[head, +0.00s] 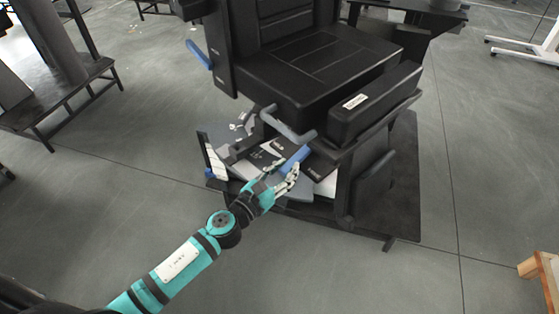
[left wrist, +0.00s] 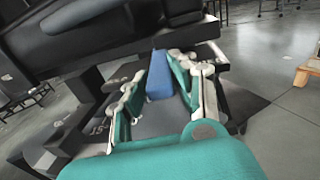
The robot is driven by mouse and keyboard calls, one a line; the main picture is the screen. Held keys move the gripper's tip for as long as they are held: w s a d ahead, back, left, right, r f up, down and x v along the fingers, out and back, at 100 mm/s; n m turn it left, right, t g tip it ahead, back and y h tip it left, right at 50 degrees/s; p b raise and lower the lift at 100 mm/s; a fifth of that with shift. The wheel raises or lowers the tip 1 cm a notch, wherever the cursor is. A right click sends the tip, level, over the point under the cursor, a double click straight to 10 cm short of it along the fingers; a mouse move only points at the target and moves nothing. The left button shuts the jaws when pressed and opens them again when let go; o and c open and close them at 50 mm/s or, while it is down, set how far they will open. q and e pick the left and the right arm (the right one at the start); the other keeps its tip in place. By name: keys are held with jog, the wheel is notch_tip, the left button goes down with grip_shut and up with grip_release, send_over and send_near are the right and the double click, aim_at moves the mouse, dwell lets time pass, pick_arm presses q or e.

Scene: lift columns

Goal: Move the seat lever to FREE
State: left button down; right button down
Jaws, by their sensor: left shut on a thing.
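The blue lever handle (head: 295,159) sits low under the front edge of the black seat (head: 318,62). My left gripper (head: 286,173) reaches in from below and is shut on this handle. In the left wrist view the blue handle (left wrist: 159,76) lies between the two fingers of the gripper (left wrist: 158,82), pointing away beneath the dark seat. No FREE marking can be read, and the lever's pivot end is hidden. My right gripper is not in view.
A grey bar handle (head: 287,125) juts out just above the gripper. Another blue handle (head: 199,54) is on the seat's left side. A dark base plate (head: 400,190) lies below. Open grey floor surrounds it, with a wooden piece (head: 545,275) at lower right.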

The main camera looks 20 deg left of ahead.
pick_arm(q)
jog(key=shift+s+d+n+t+y, duration=0.25)
jog(key=shift+d+n+y, duration=0.35)
jog(key=shift+y, duration=0.3)
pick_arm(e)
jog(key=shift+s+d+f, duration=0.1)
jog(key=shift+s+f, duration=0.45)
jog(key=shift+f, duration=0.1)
pick_arm(q)
jog(key=c, duration=1.1)
grip_release()
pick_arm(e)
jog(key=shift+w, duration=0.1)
pick_arm(q)
jog(key=v, duration=1.2)
